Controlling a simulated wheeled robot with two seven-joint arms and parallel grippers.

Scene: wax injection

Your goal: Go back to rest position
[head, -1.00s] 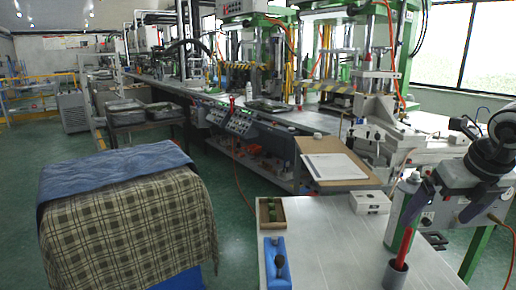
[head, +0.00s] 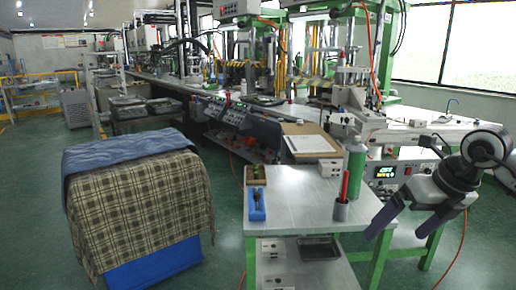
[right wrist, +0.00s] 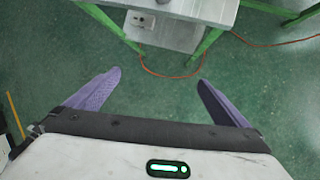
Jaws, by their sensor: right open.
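My right gripper (head: 405,228) hangs at the right side of the head view, in front of the right edge of the small white table (head: 290,205). Its two purple fingers are spread apart with nothing between them. In the right wrist view the open fingers (right wrist: 160,92) are over the green floor, with the table edge (right wrist: 215,10) beyond them at the top. My left gripper does not show in the head view.
On the table are a blue block (head: 257,207), a wooden tray (head: 255,175), a green bottle (head: 355,163) and a grey cup (head: 341,210) with a red item. A cloth-covered stack (head: 140,190) stands left. Green floor (head: 225,225) lies between them.

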